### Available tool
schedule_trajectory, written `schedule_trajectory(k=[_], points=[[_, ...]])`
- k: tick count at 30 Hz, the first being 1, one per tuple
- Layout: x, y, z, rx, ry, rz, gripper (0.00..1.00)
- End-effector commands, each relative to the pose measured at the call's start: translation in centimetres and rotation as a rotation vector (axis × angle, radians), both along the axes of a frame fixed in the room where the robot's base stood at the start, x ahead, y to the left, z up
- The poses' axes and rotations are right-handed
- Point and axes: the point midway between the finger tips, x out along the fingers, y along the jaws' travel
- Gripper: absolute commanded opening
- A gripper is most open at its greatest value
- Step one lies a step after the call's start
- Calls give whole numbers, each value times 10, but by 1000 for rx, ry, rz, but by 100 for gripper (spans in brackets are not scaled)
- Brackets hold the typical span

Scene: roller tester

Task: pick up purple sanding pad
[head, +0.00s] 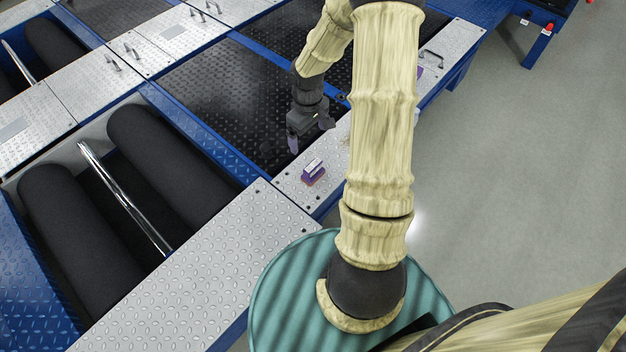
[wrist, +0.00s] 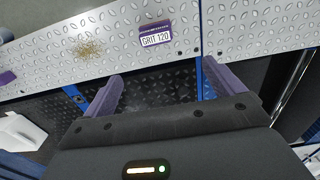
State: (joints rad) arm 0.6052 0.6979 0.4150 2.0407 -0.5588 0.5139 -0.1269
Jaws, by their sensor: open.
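The purple sanding pad (head: 314,172) lies on a silver tread-plate strip at the near edge of the tester. In the wrist view the sanding pad (wrist: 155,34) shows a white label reading "GRIT 120". My gripper (head: 310,134) hangs above and beyond the pad in the head view, apart from it. In the wrist view my gripper (wrist: 162,75) has its two purple-grey fingers spread with nothing between them. The pad lies past the fingertips there, between their lines.
Dark rollers (head: 165,145) sit in an open pit at left. A second purple object (wrist: 7,78) is partly visible at the wrist view's left edge. A brown speckled patch (wrist: 88,48) marks the plate. A teal round surface (head: 290,290) stands nearby; grey floor (head: 520,170) is clear at right.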

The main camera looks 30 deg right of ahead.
Motion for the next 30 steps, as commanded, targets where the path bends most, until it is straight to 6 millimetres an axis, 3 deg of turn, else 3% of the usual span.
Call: schedule_trajectory(k=[14, 30], points=[[1, -1, -12, 2, 1, 2, 94], [0, -1, -106, 2, 2, 3, 94]])
